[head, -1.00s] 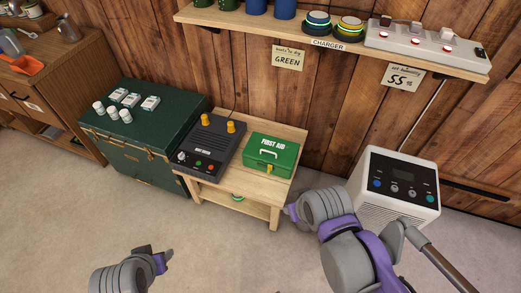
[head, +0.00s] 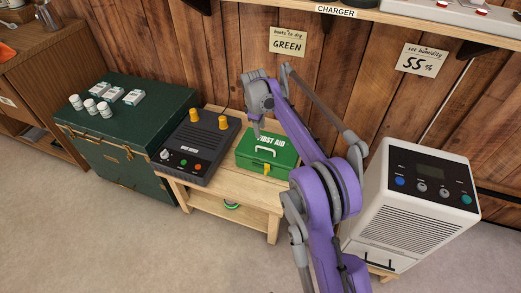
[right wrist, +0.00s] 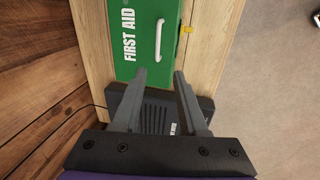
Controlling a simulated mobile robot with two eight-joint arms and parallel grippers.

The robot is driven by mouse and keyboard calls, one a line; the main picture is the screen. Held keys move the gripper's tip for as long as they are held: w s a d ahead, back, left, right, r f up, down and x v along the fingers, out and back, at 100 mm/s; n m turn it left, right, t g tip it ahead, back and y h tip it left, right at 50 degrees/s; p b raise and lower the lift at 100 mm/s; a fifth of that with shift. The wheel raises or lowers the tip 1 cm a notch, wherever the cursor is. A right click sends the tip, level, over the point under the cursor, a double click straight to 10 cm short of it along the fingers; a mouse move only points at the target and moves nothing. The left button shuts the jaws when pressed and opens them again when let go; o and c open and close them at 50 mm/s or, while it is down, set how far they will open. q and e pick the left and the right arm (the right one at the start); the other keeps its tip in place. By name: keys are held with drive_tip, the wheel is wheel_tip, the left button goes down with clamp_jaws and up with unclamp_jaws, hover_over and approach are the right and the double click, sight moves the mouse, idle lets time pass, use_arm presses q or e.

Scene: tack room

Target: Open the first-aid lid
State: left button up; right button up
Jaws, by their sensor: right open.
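The green first-aid box (head: 282,160) sits on the wooden bench with its lid shut. It has a white handle (right wrist: 159,40) and a yellow latch (head: 267,170) on the front; the latch also shows in the right wrist view (right wrist: 187,29). My right gripper (head: 257,132) is over the box's rear left part, pointing down. In the right wrist view its two fingers (right wrist: 160,76) are apart with nothing between them, and the box (right wrist: 128,62) lies beyond the tips. My arm hides part of the box's right side. My left gripper is out of view.
A dark boot dryer (head: 199,150) with yellow knobs stands left of the box on the same bench (head: 205,198). A green trunk (head: 130,165) with small white containers is further left. A white dehumidifier (head: 415,215) stands right, beside my arm. A shelf (head: 440,22) overhangs the back.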

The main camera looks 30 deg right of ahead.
wheel_tip(320, 180, down, 2)
drive_tip(key=b, duration=0.3)
hover_over(262, 154)
wheel_tip(262, 154, down, 10)
drive_tip(key=shift+r, duration=0.1)
drive_tip(key=shift+c, duration=0.2)
clamp_jaws()
idle(1.1)
